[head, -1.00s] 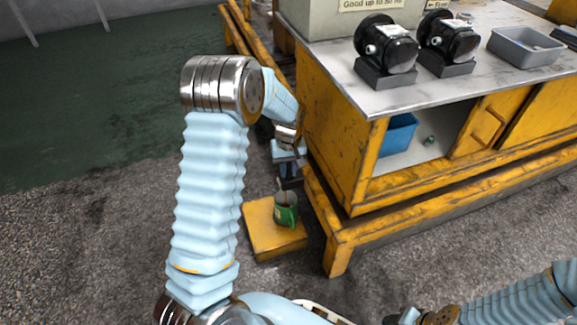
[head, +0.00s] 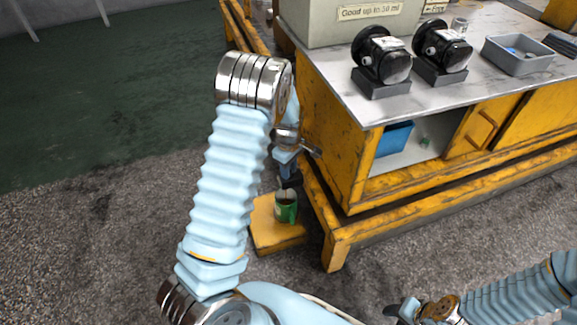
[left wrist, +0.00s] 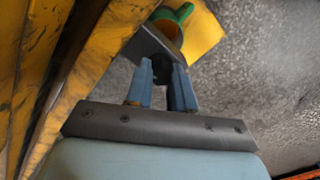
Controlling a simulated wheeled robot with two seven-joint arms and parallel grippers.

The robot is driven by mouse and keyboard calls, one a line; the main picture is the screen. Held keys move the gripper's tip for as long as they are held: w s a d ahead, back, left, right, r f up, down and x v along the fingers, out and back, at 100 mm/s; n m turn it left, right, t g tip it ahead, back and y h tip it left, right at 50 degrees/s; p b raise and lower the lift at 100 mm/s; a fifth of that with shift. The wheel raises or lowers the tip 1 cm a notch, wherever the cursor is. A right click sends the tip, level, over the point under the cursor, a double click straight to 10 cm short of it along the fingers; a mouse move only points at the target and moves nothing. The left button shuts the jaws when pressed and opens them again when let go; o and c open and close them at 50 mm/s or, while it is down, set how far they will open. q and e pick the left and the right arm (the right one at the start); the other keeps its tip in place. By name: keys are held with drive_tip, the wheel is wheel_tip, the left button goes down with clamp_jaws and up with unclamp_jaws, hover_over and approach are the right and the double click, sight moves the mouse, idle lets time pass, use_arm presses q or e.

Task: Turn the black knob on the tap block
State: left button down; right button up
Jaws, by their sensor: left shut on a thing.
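The black knob (left wrist: 161,74) shows small and dark between the two blue fingers of my left gripper (left wrist: 164,72) in the left wrist view. The gripper is shut on it. The tap block (left wrist: 146,44) is a dark grey shape just beyond the fingers. In the head view my left gripper (head: 287,163) is low beside the bench's left end, above a green mug; the arm partly hides it, and the knob cannot be made out there. My right gripper (head: 398,310) is at the bottom edge, partly cut off, and its jaws are unclear.
The green mug (head: 286,211) stands on a low yellow stand (head: 270,238) under the tap. The worn yellow bench (head: 340,150) is close on the right. On it are two black motors (head: 380,62) (head: 440,52) and a grey tray (head: 518,64). Open floor lies left.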

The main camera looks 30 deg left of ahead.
use_arm(q)
drive_tip(key=shift+n, duration=0.3)
drive_tip(key=c, duration=1)
unclamp_jaws()
drive_tip(key=shift+o, duration=0.2)
drive_tip(key=shift+r, duration=0.15)
wheel_tip(320, 180, up, 14)
drive_tip(key=p, duration=0.2)
drive_tip(key=shift+f+p, duration=0.2)
drive_tip(key=shift+p, duration=0.1)
drive_tip(key=shift+f, duration=0.1)
